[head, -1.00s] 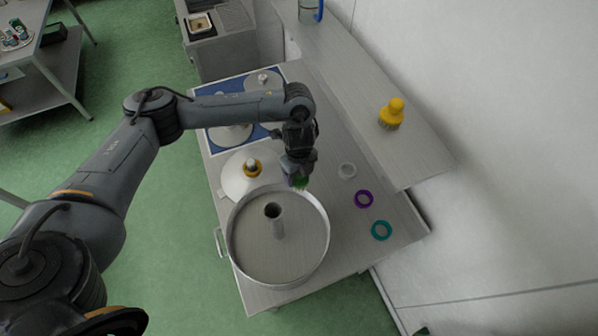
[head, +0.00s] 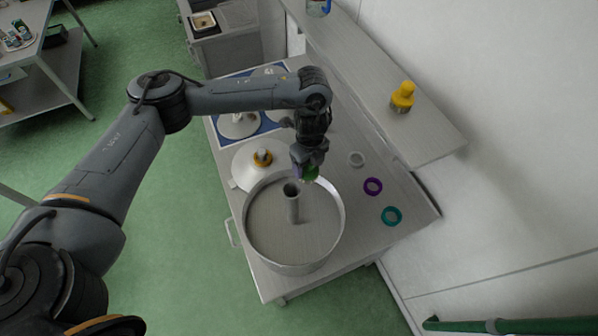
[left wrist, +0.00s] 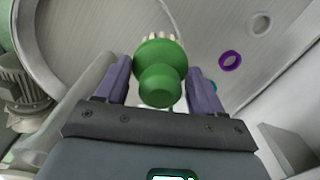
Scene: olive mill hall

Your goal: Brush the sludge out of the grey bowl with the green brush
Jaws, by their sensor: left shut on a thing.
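The grey bowl (head: 268,228) is a wide round pan with an upright tube in its middle, on a steel table. Its pale inner surface (left wrist: 95,25) fills the upper left of the left wrist view. I cannot make out sludge in it. My left gripper (head: 306,167) is shut on the green brush (head: 311,174), at the bowl's far rim. In the left wrist view the green brush (left wrist: 160,85) sits between the purple fingers, its pale bristles pointing away; I cannot tell whether they touch the bowl. My right gripper is not in view.
A white disc (head: 243,170) with a yellow-ringed knob lies behind the bowl. White (head: 356,159), purple (head: 373,186) and teal (head: 391,216) rings lie to the right. A yellow-topped brush (head: 402,98) stands on the raised shelf. A green bar (head: 560,326) shows at bottom right.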

